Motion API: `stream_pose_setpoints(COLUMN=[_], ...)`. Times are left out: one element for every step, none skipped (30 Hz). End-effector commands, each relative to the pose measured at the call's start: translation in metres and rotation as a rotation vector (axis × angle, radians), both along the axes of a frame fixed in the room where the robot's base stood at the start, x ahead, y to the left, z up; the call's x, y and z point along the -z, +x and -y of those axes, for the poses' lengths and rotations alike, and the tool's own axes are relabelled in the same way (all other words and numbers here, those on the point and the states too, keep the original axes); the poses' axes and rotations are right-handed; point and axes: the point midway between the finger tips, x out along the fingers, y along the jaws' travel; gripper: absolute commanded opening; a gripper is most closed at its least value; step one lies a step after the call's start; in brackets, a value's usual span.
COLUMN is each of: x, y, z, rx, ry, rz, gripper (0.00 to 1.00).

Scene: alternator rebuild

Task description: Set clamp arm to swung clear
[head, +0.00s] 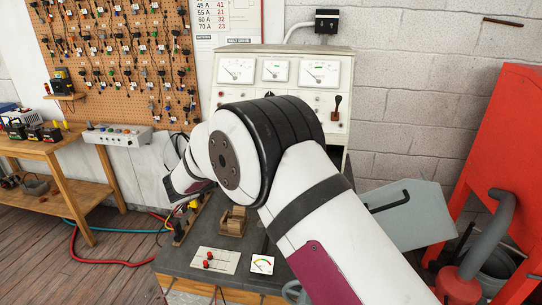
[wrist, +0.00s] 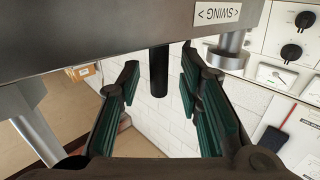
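The clamp arm (wrist: 120,38) is a broad grey metal bar across the top of the wrist view, with a white label reading SWING (wrist: 217,13). A short black peg (wrist: 158,72) projects from the bar. My gripper (wrist: 160,82) is open, with green-padded fingers on either side of the peg. Clear gaps show between the peg and both pads, and I see no contact. How far the peg reaches in depth between the fingers is hard to tell. In the head view, my own arm hides the gripper and the clamp arm.
A grey bench (head: 185,262) holds a plate with red knobs (head: 215,260) and a small wooden block (head: 233,221). A white meter panel (head: 228,100) stands behind. A red machine frame (head: 500,150) is at right. Cables (head: 105,260) cross the floor at left.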

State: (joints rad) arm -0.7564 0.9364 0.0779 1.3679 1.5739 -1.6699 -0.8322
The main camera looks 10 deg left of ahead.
Motion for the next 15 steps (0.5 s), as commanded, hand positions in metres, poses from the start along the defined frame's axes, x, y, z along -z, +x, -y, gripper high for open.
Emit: stream_pose_setpoints(x=[0.000,0.001,0.001,0.001,0.001,0.001,0.001,0.000,0.000,0.000,0.000,0.000,0.000,0.001,0.000], y=[-0.003,-0.006,-0.009,-0.013,-0.016,-0.022,-0.026,-0.030,-0.036,-0.040,-0.044,-0.049,-0.053,-0.056,-0.060], z=[-0.005,-0.008,-0.012,-0.016,-0.020,-0.026,-0.031,-0.035,-0.042,-0.046,-0.051,-0.057,-0.061,-0.065,-0.069], rx=[-0.003,-0.003,-0.004,-0.004,-0.004,-0.005,-0.006,-0.005,-0.005,-0.005,-0.004,-0.004,-0.005,-0.005,-0.004], ry=[0.001,0.001,0.001,0.002,0.001,0.002,0.002,0.001,0.001,0.001,0.002,0.002,0.001,0.001,0.001], rz=[-0.001,-0.001,-0.001,-0.002,-0.001,-0.001,-0.001,0.000,0.000,0.000,0.001,0.001,0.000,0.000,0.001], gripper=[0.33,0.33,0.33,0.33,0.33,0.33,0.33,0.33,0.33,0.33,0.33,0.33,0.33,0.33,0.33])
